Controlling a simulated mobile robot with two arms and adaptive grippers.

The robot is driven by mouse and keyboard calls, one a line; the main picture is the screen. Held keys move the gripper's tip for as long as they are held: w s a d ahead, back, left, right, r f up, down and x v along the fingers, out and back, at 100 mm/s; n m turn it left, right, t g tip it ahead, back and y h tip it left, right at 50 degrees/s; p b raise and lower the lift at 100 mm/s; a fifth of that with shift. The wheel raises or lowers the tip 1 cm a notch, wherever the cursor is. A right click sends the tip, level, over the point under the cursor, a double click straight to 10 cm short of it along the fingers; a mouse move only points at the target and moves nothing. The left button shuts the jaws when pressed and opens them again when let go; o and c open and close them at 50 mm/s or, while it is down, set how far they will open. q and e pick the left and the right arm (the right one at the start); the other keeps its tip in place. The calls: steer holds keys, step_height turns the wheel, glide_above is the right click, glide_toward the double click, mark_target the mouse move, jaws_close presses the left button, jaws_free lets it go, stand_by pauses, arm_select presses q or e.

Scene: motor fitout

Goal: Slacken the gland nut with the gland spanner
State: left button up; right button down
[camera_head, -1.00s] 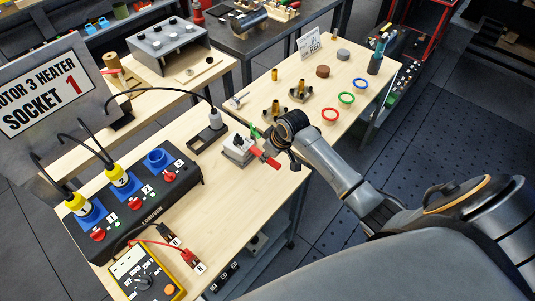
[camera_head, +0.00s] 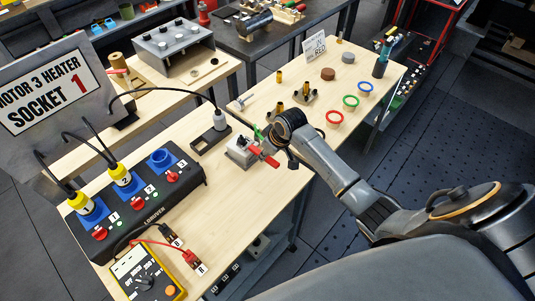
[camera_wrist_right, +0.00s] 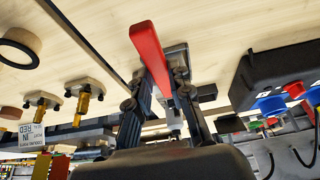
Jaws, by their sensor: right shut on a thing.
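My right gripper (camera_head: 272,146) is at the edge of the near bench, beside a small grey clamp-like fixture (camera_head: 238,151). In the right wrist view its two fingers (camera_wrist_right: 163,98) stand either side of a red handle (camera_wrist_right: 149,52), and it is shut on this handle. The red handle also shows in the head view (camera_head: 268,160). I cannot tell whether it belongs to the spanner or the fixture. Brass glands (camera_head: 306,90) stand on plates on the far bench; a silver tool (camera_head: 241,102) lies left of them. I cannot identify the gland nut surely. My left gripper is not in view.
A black socket box (camera_head: 150,205) with plugged cables and a yellow meter (camera_head: 147,275) stand on the near bench.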

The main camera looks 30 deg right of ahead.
steer(key=shift+w+a, duration=0.1)
steer(key=shift+w, duration=0.3)
stand_by(0.8)
steer(key=shift+w+d+n, duration=0.2)
steer(key=shift+d+n, duration=0.3)
steer(key=shift+n, duration=0.1)
steer(key=shift+d+b, duration=0.1)
steer(key=shift+b, duration=0.2)
steer(key=shift+w+d+n+y, duration=0.25)
steer(key=shift+d+n+y, duration=0.15)
steer(key=shift+n, duration=0.2)
steer(key=shift+w+d+b, duration=0.1)
steer(key=shift+b, duration=0.3)
steer(key=shift+w+d+n+g+b, duration=0.25)
steer(key=shift+d+n+g+b, duration=0.1)
steer(key=shift+n, duration=0.25)
steer(key=shift+r, duration=0.1)
